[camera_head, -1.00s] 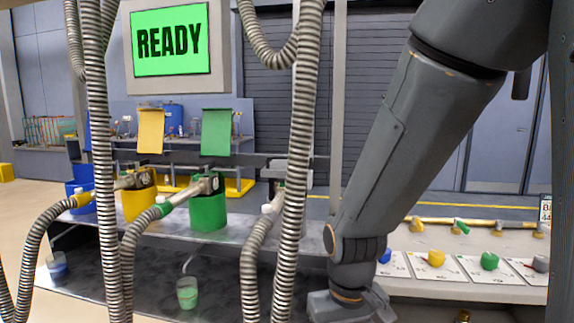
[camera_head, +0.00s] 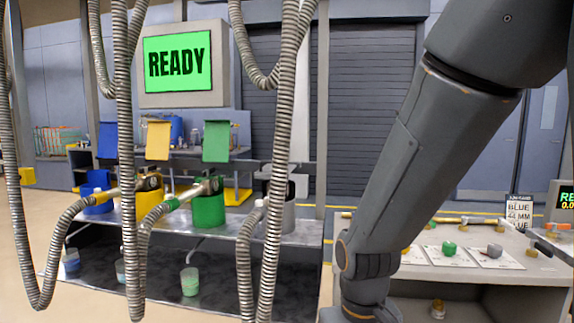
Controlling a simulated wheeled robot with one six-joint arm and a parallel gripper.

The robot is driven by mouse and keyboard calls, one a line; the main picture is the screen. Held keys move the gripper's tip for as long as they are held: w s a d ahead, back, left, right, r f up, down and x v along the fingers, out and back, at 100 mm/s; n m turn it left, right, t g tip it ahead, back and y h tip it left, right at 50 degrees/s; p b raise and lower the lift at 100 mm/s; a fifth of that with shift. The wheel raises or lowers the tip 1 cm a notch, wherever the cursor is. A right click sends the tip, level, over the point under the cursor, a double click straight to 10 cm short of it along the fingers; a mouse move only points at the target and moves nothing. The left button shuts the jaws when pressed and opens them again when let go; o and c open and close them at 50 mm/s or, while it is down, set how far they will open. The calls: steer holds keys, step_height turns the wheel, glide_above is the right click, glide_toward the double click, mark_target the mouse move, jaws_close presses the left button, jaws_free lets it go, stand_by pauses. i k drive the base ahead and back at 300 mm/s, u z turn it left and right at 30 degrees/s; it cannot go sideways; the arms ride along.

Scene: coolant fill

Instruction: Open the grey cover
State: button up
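A grey container (camera_head: 288,217) stands at the right end of the row of coloured containers on the dark bench. A ribbed hose hangs in front of it and hides part of it. A flat grey piece (camera_head: 298,168) shows just above it, low rather than raised like the coloured covers; I cannot tell its exact position. The blue cover (camera_head: 107,140), yellow cover (camera_head: 158,140) and green cover (camera_head: 216,141) stand upright above their containers. My arm comes down on the right, beyond the grey container, and its end is cut off by the lower edge, so my gripper is out of view.
Several ribbed hoses (camera_head: 128,200) hang in front of the bench (camera_head: 170,228). A second bench (camera_head: 540,268) with coloured knobs on cards stands at the right. A screen (camera_head: 178,62) reads READY. Cups (camera_head: 189,282) stand on the bench's lower level.

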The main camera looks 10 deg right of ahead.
mark_target(264, 172)
steer(key=z, duration=0.85)
steer(key=i, duration=0.75)
steer(key=u, duration=0.4)
